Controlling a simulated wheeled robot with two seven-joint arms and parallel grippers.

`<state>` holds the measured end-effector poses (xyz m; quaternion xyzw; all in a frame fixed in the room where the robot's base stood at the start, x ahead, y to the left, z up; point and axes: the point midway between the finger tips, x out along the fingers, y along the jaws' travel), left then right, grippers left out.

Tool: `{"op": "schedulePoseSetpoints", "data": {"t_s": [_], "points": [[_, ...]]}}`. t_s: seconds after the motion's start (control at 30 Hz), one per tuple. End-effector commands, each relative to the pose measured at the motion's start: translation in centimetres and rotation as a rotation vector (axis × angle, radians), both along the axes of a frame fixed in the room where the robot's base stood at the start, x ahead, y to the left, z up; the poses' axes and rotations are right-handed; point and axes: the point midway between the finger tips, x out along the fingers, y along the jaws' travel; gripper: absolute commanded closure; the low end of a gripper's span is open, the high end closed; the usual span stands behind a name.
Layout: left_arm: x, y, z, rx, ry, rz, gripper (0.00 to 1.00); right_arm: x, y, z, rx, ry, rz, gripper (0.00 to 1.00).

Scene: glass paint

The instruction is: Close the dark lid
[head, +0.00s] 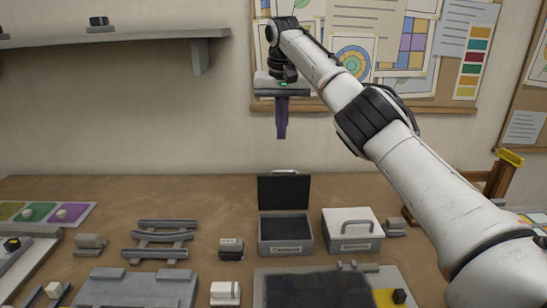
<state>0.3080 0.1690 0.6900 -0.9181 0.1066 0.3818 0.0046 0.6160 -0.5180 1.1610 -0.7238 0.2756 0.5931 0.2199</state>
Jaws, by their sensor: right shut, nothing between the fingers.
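A grey box (286,247) stands at the middle of the table with its dark lid (284,193) raised upright at the back. The inside of the box looks dark, and I see nothing in it. My right gripper (282,133) points down well above the raised lid, with its purple fingers together and empty. It touches nothing. My left gripper is out of the view.
A second box with a white lid (352,215) is shut just right of the open one. A small block (231,249) and a slatted rack (160,240) stand to the left. A dark mat (318,290) lies in front. A wall shelf (120,37) is at upper left.

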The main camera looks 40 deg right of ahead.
Motion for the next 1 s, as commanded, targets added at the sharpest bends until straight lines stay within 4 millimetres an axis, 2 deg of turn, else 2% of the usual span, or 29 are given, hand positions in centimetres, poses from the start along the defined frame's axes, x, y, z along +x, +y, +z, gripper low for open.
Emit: {"op": "schedulePoseSetpoints", "data": {"t_s": [0.2, 0.43, 1.0], "points": [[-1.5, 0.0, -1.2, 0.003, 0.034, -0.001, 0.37, 0.4, -0.7, -4.2, -0.001, 0.005, -0.002, 1.0], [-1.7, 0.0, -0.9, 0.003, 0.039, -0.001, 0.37, 1.2, -1.3, -9.1, 0.0, 0.004, -0.001, 1.0], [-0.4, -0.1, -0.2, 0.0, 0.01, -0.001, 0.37, -1.4, 1.1, -8.3, -0.001, -0.002, 0.0, 1.0]]}}
